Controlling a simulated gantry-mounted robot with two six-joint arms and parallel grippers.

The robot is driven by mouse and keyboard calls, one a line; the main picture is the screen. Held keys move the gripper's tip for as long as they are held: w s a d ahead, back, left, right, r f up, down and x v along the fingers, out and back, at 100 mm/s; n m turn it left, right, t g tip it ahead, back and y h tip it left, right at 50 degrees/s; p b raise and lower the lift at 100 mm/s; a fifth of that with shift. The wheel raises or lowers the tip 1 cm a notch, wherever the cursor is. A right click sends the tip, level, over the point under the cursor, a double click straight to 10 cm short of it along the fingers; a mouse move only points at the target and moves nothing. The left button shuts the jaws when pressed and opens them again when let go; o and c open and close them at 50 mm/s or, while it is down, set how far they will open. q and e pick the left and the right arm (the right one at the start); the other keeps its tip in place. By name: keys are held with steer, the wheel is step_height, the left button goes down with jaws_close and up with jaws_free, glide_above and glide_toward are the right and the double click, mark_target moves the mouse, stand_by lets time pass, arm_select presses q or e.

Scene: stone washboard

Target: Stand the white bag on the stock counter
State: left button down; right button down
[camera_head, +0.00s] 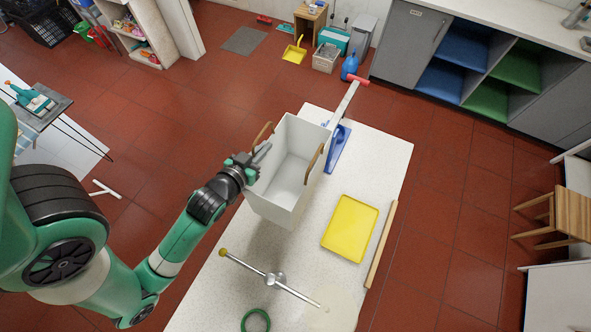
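The white bag (279,198) is an open-topped, upright box shape with two brown loop handles, over the left edge of a pale speckled counter (385,155). I cannot tell whether its base touches the counter. My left gripper (260,158) is at the bag's upper left side, just below the left handle (262,134). It appears to touch the bag, but its fingertips are too small to tell whether they are shut on it. My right gripper is not in view.
On the counter are a yellow tray (350,228), a wooden rod (381,244), a blue-based tool (338,148), a metal bar with a yellow knob (273,279) and a green ring (256,321). Shelves (480,70) stand at the upper right. Red tiled floor surrounds the counter.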

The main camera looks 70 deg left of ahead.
arm_select(q)
step_height(320, 180, down, 10)
steer(key=b, duration=0.2)
stand_by(0.3)
steer(key=shift+f+b, duration=0.2)
steer(key=shift+b, duration=0.2)
steer(key=c, duration=1.1)
jaws_free()
steer(key=shift+r, duration=0.1)
